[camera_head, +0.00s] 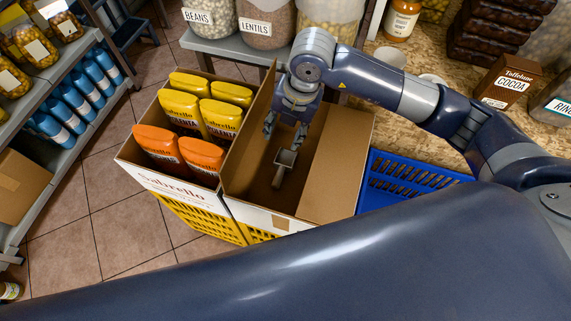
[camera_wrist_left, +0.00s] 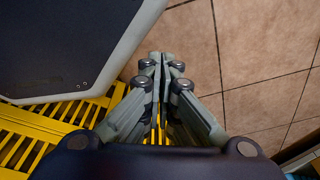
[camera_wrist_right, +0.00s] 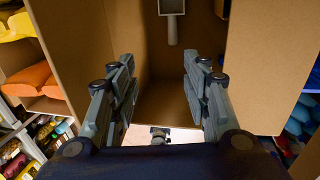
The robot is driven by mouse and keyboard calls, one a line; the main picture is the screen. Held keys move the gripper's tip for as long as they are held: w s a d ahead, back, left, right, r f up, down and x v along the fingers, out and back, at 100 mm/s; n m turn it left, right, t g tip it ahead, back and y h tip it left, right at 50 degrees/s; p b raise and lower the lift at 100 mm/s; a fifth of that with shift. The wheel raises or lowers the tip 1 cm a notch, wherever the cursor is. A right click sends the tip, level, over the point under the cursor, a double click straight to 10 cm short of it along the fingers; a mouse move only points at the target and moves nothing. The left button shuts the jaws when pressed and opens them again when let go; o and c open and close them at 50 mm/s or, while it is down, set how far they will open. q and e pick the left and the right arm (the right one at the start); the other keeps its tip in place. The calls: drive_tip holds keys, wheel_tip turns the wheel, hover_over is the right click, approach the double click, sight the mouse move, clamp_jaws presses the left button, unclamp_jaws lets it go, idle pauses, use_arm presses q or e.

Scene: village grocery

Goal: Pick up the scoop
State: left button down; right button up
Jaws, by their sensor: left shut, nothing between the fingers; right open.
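The scoop (camera_head: 284,164) is grey metal with a short handle. It lies inside an open, otherwise empty cardboard box (camera_head: 322,176). My right gripper (camera_head: 286,132) is open and empty, pointing down into the box, just beyond and above the scoop. In the right wrist view the scoop (camera_wrist_right: 172,22) is at the top, past the open fingers (camera_wrist_right: 158,85) and apart from them. My left gripper (camera_wrist_left: 158,60) is shut and empty, over the tiled floor and beside yellow crates in the left wrist view; it does not show in the head view.
A box of yellow and orange bags (camera_head: 190,115) stands left of the scoop's box, both on yellow crates (camera_head: 205,217). A blue crate (camera_head: 400,180) is at the right. A counter (camera_head: 440,75) with jars and a cocoa box is behind. Shelves line the left; floor between is clear.

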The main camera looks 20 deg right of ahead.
wheel_tip(320, 180, down, 9)
drive_tip(key=b, duration=0.8)
use_arm(q)
drive_tip(key=w+d+f+t+b, duration=0.1)
drive_tip(key=w+d+f+b, duration=0.1)
drive_tip(key=w+b, duration=0.65)
use_arm(e)
drive_tip(key=p, duration=0.2)
approach(279, 177)
drive_tip(key=f, duration=0.4)
drive_tip(key=shift+w+a+f, duration=0.1)
drive_tip(key=shift+w+a, duration=0.2)
drive_tip(key=shift+a, duration=0.05)
drive_tip(key=f, duration=0.2)
drive_tip(key=f+b, duration=0.1)
drive_tip(key=f, duration=0.1)
drive_tip(key=shift+w+a+f, duration=0.1)
drive_tip(key=shift+a, duration=0.2)
drive_tip(key=shift+w+f, duration=0.1)
drive_tip(key=shift+f, duration=0.4)
use_arm(q)
drive_tip(key=w+r, duration=0.4)
drive_tip(key=r, duration=0.2)
use_arm(e)
clamp_jaws()
